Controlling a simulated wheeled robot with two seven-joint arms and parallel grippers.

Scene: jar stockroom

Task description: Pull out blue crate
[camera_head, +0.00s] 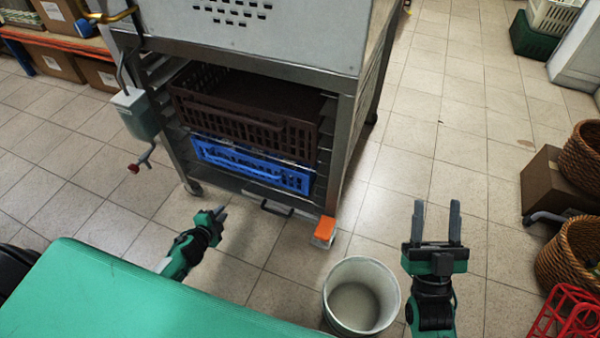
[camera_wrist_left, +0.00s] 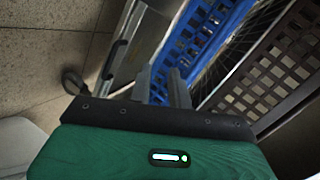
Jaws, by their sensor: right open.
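The blue crate (camera_head: 250,168) sits on a lower level of the metal rack, under a dark brown crate (camera_head: 245,112). Its front faces me, and its top is partly hidden by the brown crate. In the left wrist view the blue crate (camera_wrist_left: 202,38) is ahead of the fingers. My left gripper (camera_head: 217,213) is below and in front of the crate's left part, apart from it. Its fingers (camera_wrist_left: 161,86) show a gap with nothing between them. My right gripper (camera_head: 436,217) is open and empty, over the floor right of the rack.
A white bucket (camera_head: 361,297) stands between my grippers. An orange-topped block (camera_head: 325,231) is by the rack's front right corner. A green surface (camera_head: 120,300) fills the lower left. Wicker baskets (camera_head: 560,260), a cardboard box (camera_head: 545,185) and a red crate (camera_head: 568,318) stand at right.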

